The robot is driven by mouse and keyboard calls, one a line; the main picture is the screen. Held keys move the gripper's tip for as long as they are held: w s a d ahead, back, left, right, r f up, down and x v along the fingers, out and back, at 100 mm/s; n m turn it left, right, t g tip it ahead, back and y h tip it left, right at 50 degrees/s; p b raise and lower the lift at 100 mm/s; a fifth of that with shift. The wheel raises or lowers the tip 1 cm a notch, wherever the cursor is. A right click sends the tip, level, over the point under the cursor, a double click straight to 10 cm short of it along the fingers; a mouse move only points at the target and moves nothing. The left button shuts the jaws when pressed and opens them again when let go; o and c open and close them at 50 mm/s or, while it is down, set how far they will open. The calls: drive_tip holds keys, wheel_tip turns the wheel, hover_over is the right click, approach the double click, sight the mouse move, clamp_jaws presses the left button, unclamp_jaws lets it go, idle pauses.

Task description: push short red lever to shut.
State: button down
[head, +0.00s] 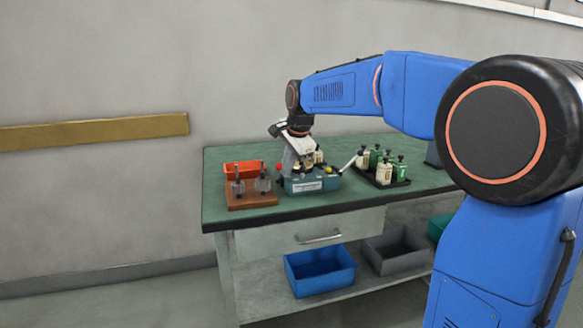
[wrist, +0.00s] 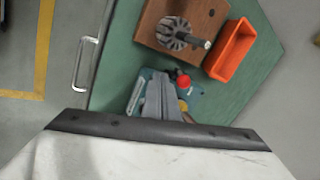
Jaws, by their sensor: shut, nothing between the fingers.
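The short red lever shows as a red knob (wrist: 183,81) in the wrist view, on the teal winding machine (wrist: 147,74). In the head view the red knob (head: 279,167) is a small spot at the left end of the machine (head: 311,185). My gripper (wrist: 160,78) is shut and empty, pointing down over the machine. In the wrist view its fingertips lie just left of the red knob; I cannot tell whether they touch it. In the head view my gripper (head: 287,170) hides part of the machine. The lever's shaft is mostly hidden.
A wooden block (head: 250,200) with armatures and an orange bin (head: 243,169) stand left of the machine. A light-handled lever (head: 349,162) rises at its right. A black tray (head: 384,182) of bottles is further right. The green bench top (head: 225,217) is clear at the front left.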

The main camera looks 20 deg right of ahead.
drive_tip(key=shift+w+a+r, duration=0.15)
drive_tip(key=shift+w, duration=0.7)
